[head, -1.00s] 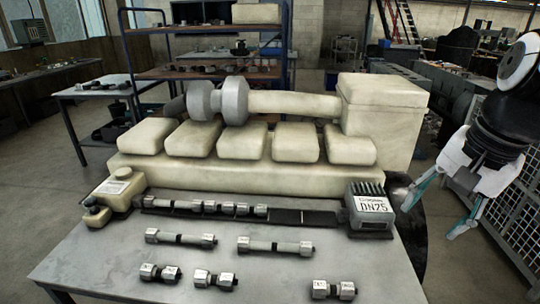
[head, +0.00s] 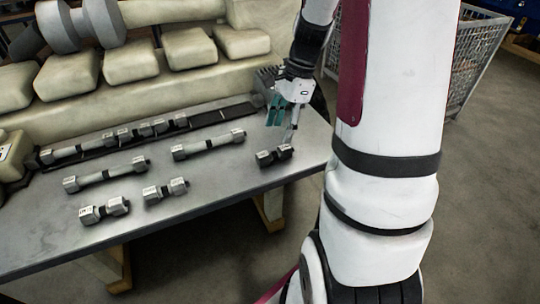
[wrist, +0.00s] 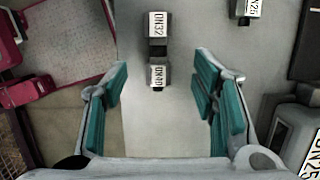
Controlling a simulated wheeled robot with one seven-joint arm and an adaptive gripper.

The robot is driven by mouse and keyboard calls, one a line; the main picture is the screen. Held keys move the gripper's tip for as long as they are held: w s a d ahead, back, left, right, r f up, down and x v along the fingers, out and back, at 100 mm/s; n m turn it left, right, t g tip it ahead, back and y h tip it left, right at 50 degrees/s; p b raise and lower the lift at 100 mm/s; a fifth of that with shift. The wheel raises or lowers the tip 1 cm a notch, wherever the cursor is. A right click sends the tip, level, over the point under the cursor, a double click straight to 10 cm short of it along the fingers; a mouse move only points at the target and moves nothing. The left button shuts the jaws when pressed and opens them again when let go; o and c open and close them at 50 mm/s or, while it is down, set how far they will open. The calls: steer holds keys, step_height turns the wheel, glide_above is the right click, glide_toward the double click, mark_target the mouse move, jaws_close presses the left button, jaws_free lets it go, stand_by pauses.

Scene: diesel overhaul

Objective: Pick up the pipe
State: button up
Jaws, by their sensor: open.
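Several short grey pipes with blocky ends lie on the grey table; the task does not say which one is meant. The pipe nearest my gripper (head: 283,118) is the short one (head: 274,155) at the table's right end. My gripper is open and empty above it, pointing down. In the wrist view a pipe (wrist: 158,50) with white labels, one reading DN32, lies ahead between my open teal fingers (wrist: 160,80), not touching them. Another short pipe (head: 166,191) and longer pipes (head: 208,145) lie further left.
A dark rack strip (head: 215,117) holds more pipes behind. A cream engine block (head: 190,65) stands at the back. A grey block labelled DN25 (wrist: 290,110) is close on the right in the wrist view. A wire cage (head: 470,60) stands right of the table.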

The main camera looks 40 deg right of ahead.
mark_target(274, 152)
steer(key=shift+x, duration=3.8)
steer(key=shift+s+d, duration=0.15)
jaws_close()
